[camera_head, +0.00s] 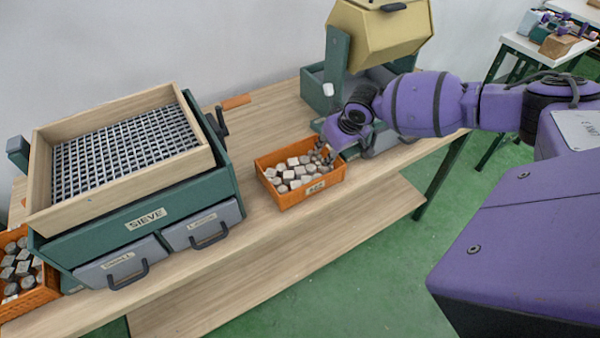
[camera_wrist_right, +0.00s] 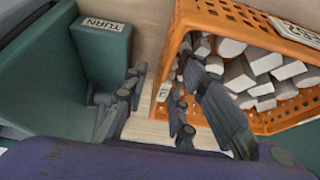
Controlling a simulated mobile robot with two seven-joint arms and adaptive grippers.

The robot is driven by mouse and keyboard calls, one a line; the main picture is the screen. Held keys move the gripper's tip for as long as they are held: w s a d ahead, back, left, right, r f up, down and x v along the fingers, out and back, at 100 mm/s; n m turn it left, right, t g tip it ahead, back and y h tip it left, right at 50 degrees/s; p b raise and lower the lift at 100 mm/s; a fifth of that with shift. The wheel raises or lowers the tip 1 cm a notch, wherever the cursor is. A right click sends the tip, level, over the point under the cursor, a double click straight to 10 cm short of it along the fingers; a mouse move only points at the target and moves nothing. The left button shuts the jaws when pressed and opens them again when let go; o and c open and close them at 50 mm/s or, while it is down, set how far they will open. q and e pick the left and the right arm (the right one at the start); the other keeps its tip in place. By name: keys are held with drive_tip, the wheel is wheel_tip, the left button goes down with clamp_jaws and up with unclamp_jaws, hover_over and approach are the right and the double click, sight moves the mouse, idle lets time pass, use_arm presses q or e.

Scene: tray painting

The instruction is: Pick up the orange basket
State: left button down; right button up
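An orange basket (camera_head: 299,190) full of pale grey blocks stands on the wooden table, in the middle of the head view. It also shows in the right wrist view (camera_wrist_right: 217,15), at the right. My right gripper (camera_head: 326,155) is at the basket's right end. In the right wrist view my right gripper (camera_wrist_right: 161,78) is open. Its fingers lie on either side of the basket's near wall, one side over the blocks and the other outside, with bare table visible between. Contact with the wall cannot be told. My left gripper is not in view.
A green sieve box (camera_head: 140,222) with drawers stands left of the basket. A second orange basket (camera_head: 30,300) with blocks is at the far left. A green and yellow tumbler machine (camera_head: 378,30) stands behind my right gripper. Table in front of the basket is clear.

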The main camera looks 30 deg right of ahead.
clamp_jaws()
drive_tip(key=shift+r, duration=0.15)
